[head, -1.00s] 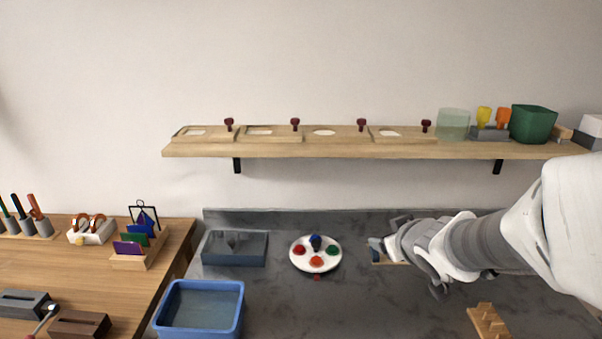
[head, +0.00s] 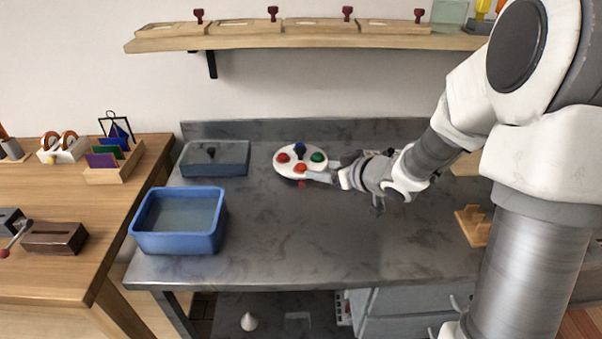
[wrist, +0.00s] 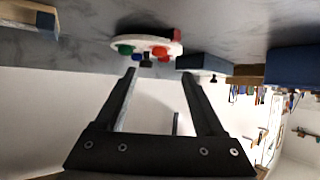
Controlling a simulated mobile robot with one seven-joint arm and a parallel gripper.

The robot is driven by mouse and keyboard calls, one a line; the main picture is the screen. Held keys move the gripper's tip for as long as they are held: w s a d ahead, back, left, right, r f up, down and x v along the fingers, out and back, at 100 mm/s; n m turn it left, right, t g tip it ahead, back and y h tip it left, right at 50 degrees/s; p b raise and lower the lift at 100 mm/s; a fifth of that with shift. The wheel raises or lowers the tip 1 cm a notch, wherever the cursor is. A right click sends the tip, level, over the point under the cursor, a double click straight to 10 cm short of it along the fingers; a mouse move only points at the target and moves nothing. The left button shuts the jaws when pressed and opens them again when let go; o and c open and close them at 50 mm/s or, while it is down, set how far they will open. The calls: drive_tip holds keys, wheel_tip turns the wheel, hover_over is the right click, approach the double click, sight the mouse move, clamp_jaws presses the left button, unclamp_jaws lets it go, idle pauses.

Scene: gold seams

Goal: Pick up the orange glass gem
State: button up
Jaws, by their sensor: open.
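The orange glass gem (head: 300,169) sits at the near side of a round white dish (head: 279,168) on the grey counter. A red gem (head: 283,157), a blue gem (head: 300,148) and a green gem (head: 318,156) share the dish. My gripper (head: 322,175) is just right of the dish, at its near right rim, pointing left. In the wrist view my gripper (wrist: 158,71) is open, with nothing between its fingers. The dish (wrist: 147,42) lies beyond the fingertips there, with the orange gem (wrist: 158,51) between and ahead of them. Whether a finger touches the dish cannot be told.
A blue basin (head: 180,246) stands at the counter's front left, with a grey box (head: 214,160) behind it. A wooden rack (head: 473,227) stands at the right. A wooden shelf (head: 300,41) hangs above.

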sight(302, 166)
drive_tip(key=b+x, duration=0.3)
drive_tip(key=x, duration=0.5)
drive_tip(key=shift+w+a+f, duration=0.15)
drive_tip(key=shift+w, duration=0.2)
clamp_jaws()
